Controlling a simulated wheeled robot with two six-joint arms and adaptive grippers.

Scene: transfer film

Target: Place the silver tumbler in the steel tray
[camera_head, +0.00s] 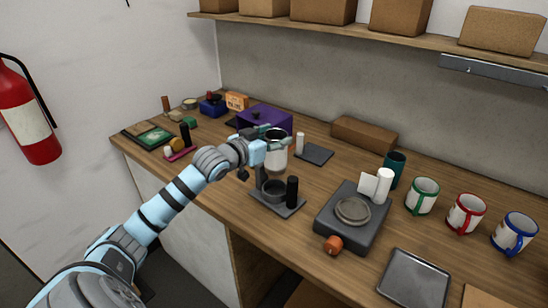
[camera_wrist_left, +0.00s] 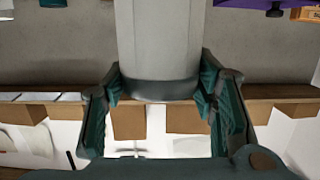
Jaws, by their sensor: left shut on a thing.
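The silver tumbler (camera_head: 278,161) is pale grey and stands upright between the fingers of my left gripper (camera_head: 272,146), above the counter near the back middle. In the left wrist view the tumbler (camera_wrist_left: 160,38) fills the space between the two pads of the left gripper (camera_wrist_left: 160,84), which is shut on it. A dark band runs around one end of the tumbler there. The steel tray (camera_head: 414,279) is a flat grey tray at the front right of the counter, well to the right of the gripper. It looks empty. My right gripper is not in view.
A dark stand with a black cylinder (camera_head: 292,192) is just below the gripper. An orange piece (camera_head: 333,245) and several mugs (camera_head: 466,213) are near the tray.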

